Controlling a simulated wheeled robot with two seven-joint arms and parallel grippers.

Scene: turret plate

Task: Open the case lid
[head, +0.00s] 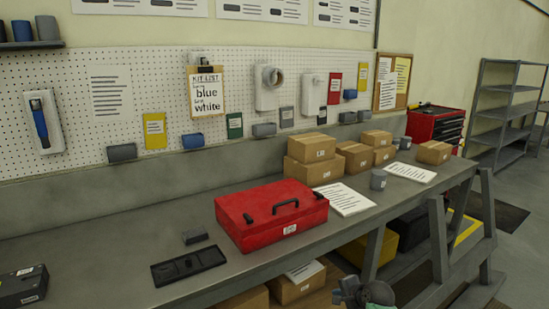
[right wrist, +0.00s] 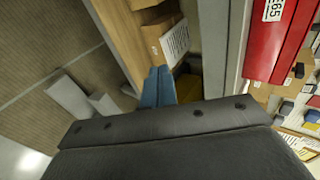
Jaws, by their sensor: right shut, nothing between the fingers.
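The red case (head: 270,218) stands on the grey workbench with its lid shut. A black handle (head: 286,205) and dark latches show along its front edge, with a small white label (head: 290,229) on the front. Part of the red case also shows at the upper right of the right wrist view (right wrist: 268,40). My right gripper (head: 352,291) is at the bottom of the head view, in front of the bench edge and apart from the case. Its blue fingers (right wrist: 159,85) are together and hold nothing. My left gripper is not in view.
A black tray (head: 189,267) and a small dark block (head: 195,236) lie left of the case. The bench's left stretch is mostly clear.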

